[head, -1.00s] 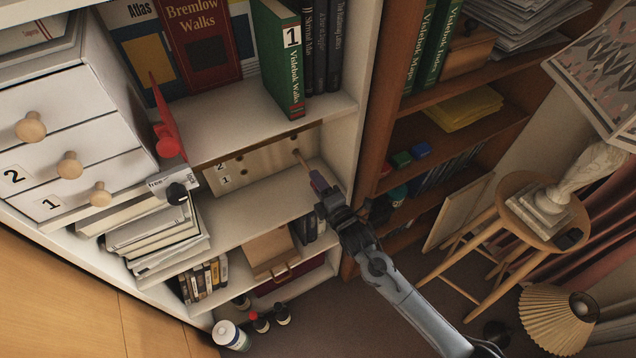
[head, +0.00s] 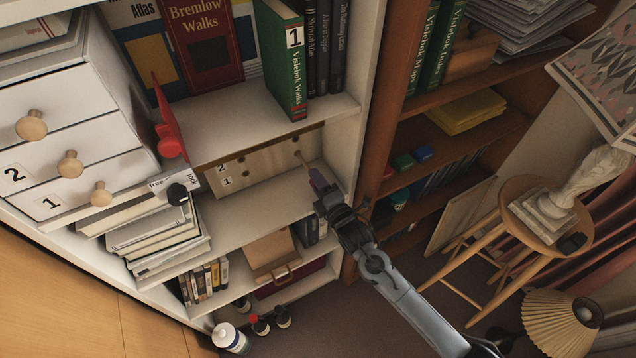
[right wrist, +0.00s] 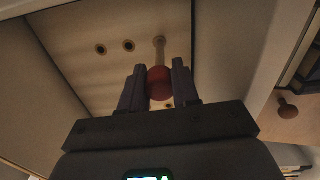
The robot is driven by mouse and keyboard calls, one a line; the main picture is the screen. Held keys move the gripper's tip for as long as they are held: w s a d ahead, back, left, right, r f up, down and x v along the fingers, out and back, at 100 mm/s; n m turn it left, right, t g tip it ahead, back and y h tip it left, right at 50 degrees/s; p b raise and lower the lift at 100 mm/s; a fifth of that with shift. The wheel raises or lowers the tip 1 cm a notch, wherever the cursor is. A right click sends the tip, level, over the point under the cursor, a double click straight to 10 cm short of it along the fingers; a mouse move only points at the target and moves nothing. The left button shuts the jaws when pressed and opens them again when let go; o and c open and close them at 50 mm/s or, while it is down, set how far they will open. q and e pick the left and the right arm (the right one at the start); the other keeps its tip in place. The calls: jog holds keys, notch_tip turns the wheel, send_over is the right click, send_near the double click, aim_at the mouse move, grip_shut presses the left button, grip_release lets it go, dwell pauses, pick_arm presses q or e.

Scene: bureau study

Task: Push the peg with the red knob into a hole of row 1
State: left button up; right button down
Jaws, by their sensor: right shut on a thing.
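A pale wooden panel (head: 262,168) with dark-rimmed holes and the labels 2 and 1 stands at the back of a white shelf compartment. In the right wrist view the panel (right wrist: 120,75) shows several holes. My right gripper (head: 318,180) is at the right of this compartment. In the right wrist view its two dark fingers (right wrist: 158,84) are shut on the red knob (right wrist: 160,83) of the peg. The peg's pale shaft (right wrist: 160,52) points at the panel, its tip at or close to the surface. I cannot tell whether it is inside a hole, nor which row. My left gripper is not in view.
The white shelf's right upright (head: 355,120) stands close beside my right gripper. Books (head: 287,60) stand on the shelf above. A stack of books (head: 150,235) and a white drawer unit (head: 75,130) are on the left. A brown bookcase (head: 400,130) adjoins on the right.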

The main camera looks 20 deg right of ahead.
dwell(0.3)
jog(key=c, duration=1.2)
grip_release()
jog(key=o, duration=0.4)
jog(key=shift+w, duration=0.1)
jog(key=o, duration=0.5)
jog(key=shift+o, duration=0.2)
